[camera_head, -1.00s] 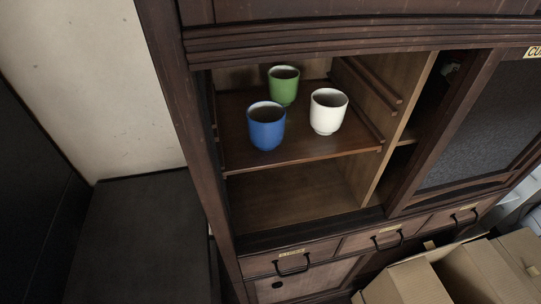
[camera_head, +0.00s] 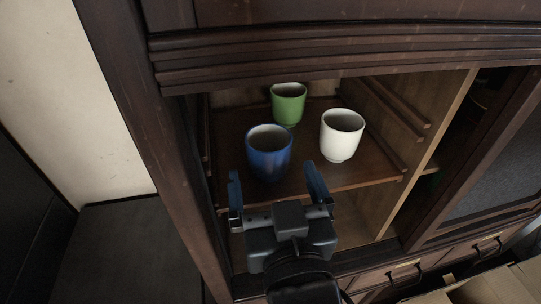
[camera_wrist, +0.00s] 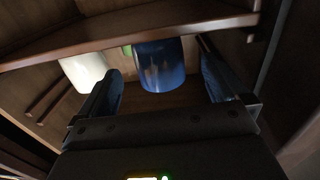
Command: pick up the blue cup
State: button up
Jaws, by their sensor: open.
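The blue cup (camera_head: 269,155) stands upright on the cabinet shelf, nearest the shelf's front edge. My gripper (camera_head: 276,184) is open in front of the shelf, its two fingers pointing toward the cup, one to each side. In the wrist view the blue cup (camera_wrist: 159,66) shows between and beyond the open fingers of my gripper (camera_wrist: 163,82). The frames do not show the fingers touching it. The wrist view appears upside down compared with the head view.
A green cup (camera_head: 289,103) stands behind the blue cup, and a white cup (camera_head: 341,135) stands to its right. The dark cabinet post (camera_head: 150,150) bounds the opening on the left. A thick beam (camera_head: 330,58) runs above it. Cardboard boxes (camera_head: 470,284) lie at lower right.

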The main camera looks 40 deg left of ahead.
aim_at(272, 166)
jog(key=x, duration=0.6)
jog(key=shift+d+r, duration=0.1)
jog(key=shift+r, duration=0.05)
jog(key=c, duration=1.1)
jog(key=shift+r, duration=0.1)
